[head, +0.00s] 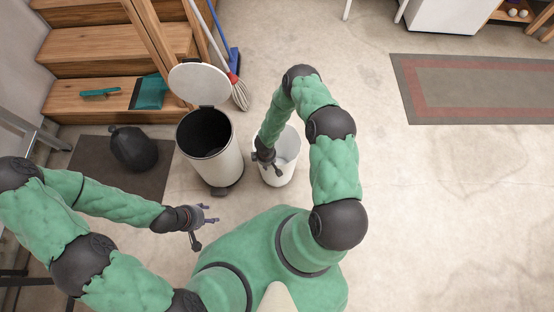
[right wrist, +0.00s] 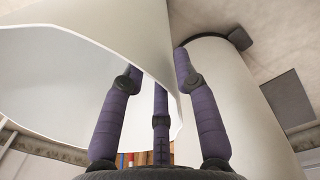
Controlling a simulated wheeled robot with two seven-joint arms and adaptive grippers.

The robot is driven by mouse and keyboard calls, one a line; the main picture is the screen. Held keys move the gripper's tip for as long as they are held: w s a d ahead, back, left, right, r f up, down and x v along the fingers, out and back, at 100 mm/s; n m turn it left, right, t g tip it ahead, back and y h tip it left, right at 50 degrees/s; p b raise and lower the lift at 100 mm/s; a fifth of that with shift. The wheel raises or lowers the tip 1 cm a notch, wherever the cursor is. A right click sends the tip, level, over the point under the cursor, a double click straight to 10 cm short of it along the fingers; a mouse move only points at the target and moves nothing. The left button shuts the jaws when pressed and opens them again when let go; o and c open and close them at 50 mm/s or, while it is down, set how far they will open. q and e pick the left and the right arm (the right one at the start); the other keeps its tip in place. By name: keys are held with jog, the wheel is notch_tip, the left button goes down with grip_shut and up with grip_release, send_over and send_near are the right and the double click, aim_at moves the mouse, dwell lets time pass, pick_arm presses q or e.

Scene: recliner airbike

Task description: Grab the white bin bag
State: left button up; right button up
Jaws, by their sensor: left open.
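A white, thin-walled, open-topped thing (head: 287,150) stands on the floor in the middle of the head view; I take it as the white bin bag, though I cannot tell bag from bin. My right gripper (head: 267,163) is at its left rim. In the right wrist view the purple fingers (right wrist: 160,115) lie close along the white wall (right wrist: 150,30); contact and closure are unclear. My left gripper (head: 206,229) is open and empty, left of and nearer than the white thing, apart from it.
A pale pedal bin (head: 215,165) with its lid up stands just left of the white thing. A black bag (head: 133,148) lies on a dark mat (head: 160,185). Wooden stairs (head: 100,45) and a mop (head: 238,92) are behind. Floor to the right is clear, with a rug (head: 480,90).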

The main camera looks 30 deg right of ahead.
aim_at(269, 169)
jog(key=shift+d+f+b, duration=0.1)
jog(key=shift+f+b, duration=0.95)
jog(key=shift+f, duration=1.5)
jog(key=shift+f+b, duration=0.25)
jog(key=shift+b, duration=0.1)
grip_shut()
